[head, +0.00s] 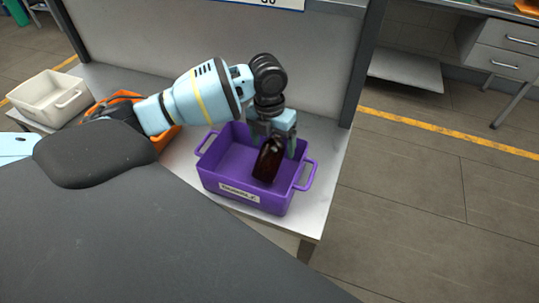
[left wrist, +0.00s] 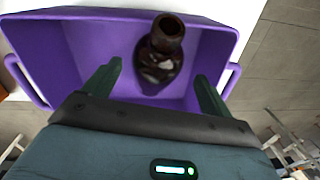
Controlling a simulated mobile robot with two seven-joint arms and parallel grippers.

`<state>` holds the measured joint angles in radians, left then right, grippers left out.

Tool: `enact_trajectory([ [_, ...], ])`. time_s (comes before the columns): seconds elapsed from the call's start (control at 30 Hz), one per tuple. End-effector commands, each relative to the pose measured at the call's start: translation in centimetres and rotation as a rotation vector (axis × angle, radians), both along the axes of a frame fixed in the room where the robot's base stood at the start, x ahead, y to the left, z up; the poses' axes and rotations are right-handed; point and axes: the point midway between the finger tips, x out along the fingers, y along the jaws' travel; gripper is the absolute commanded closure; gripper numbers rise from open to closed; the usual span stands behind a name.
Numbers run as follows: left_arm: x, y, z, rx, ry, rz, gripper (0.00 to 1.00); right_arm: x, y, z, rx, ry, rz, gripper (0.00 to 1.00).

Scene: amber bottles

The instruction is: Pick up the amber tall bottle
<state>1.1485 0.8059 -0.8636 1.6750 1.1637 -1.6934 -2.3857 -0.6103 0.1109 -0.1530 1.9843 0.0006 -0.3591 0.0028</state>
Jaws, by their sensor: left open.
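The amber tall bottle (head: 268,161) is inside a purple crate (head: 228,178) on the light table. In the head view it looks slightly tilted. My left gripper (head: 278,147) is over the crate, right at the bottle's upper part. In the left wrist view the dark amber bottle (left wrist: 159,56) shows with its neck toward the camera, in the purple crate (left wrist: 65,55). The left gripper's two fingers (left wrist: 155,92) are apart, one on each side of the bottle, with gaps visible between. My right gripper is not in view.
The crate has side handles and a front label. An orange container (head: 167,137) stands left of it, partly behind my arm. A cream bin (head: 48,98) is farther left. A grey panel (head: 215,45) rises behind the table.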

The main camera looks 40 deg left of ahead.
Motion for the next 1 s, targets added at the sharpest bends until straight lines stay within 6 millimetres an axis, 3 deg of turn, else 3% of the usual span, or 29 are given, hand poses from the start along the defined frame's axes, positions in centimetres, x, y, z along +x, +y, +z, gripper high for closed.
enact_trajectory([
  [0.3, -0.6, 0.1, -4.1, 0.000, 0.002, 0.001, 0.16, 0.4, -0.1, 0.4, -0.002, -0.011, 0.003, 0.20],
  [0.63, -0.6, 0.1, -4.6, 0.000, -0.001, 0.000, 0.17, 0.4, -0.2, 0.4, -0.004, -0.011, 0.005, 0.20],
  [1.0, -0.6, 0.1, -4.5, 0.000, -0.001, 0.000, 0.65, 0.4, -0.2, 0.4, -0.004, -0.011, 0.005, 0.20],
])
